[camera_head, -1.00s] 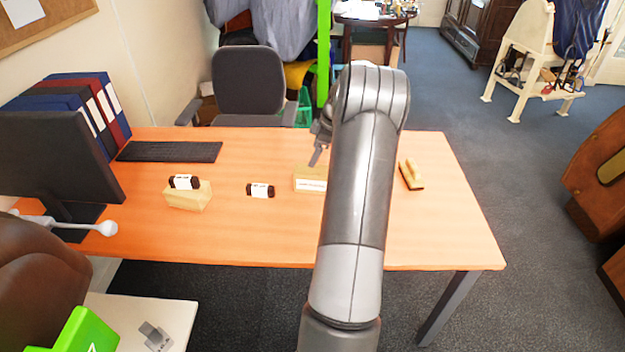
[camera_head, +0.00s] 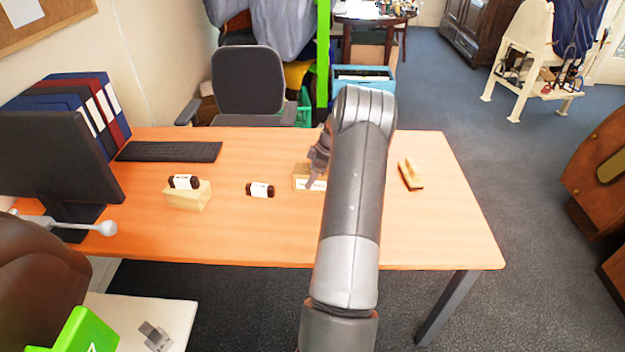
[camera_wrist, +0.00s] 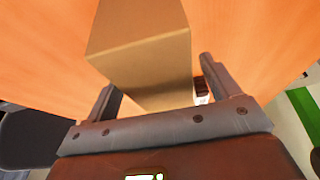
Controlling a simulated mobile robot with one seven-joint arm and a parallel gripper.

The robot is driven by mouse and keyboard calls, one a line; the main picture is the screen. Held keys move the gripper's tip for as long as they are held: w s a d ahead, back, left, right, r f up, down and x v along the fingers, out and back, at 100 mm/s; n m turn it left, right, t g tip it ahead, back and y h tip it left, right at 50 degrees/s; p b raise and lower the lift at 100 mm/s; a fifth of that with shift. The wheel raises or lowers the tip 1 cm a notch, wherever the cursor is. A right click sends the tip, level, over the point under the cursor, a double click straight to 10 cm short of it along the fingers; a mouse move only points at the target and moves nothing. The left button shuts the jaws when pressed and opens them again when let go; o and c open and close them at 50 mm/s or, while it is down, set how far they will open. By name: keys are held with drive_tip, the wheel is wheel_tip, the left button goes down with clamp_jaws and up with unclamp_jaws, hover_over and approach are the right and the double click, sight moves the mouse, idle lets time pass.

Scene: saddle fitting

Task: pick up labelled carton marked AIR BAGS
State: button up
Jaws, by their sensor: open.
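The small tan carton (camera_head: 301,183) lies on the orange desk, with a white label strip on its near side; the print is too small to read. The arm hides its right part in the head view. My gripper (camera_head: 318,168) points down at the carton. In the wrist view the plain brown carton (camera_wrist: 140,62) fills the middle. The open fingers (camera_wrist: 154,84) stand to its left and right, with gaps, and do not appear to grip it.
A dark bottle with a white label (camera_head: 260,190) lies left of the carton. Another bottle (camera_head: 184,182) rests on a pale block (camera_head: 188,198) farther left. A yellow-handled brush (camera_head: 411,174) lies to the right. A keyboard (camera_head: 169,151) and monitor (camera_head: 52,160) occupy the desk's left side.

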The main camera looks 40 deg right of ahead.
drive_tip(key=shift+x, duration=0.75)
drive_tip(key=shift+f, duration=0.25)
drive_tip(key=shift+c, duration=0.5)
drive_tip(key=c, duration=1.1)
drive_tip(key=shift+r, duration=0.15)
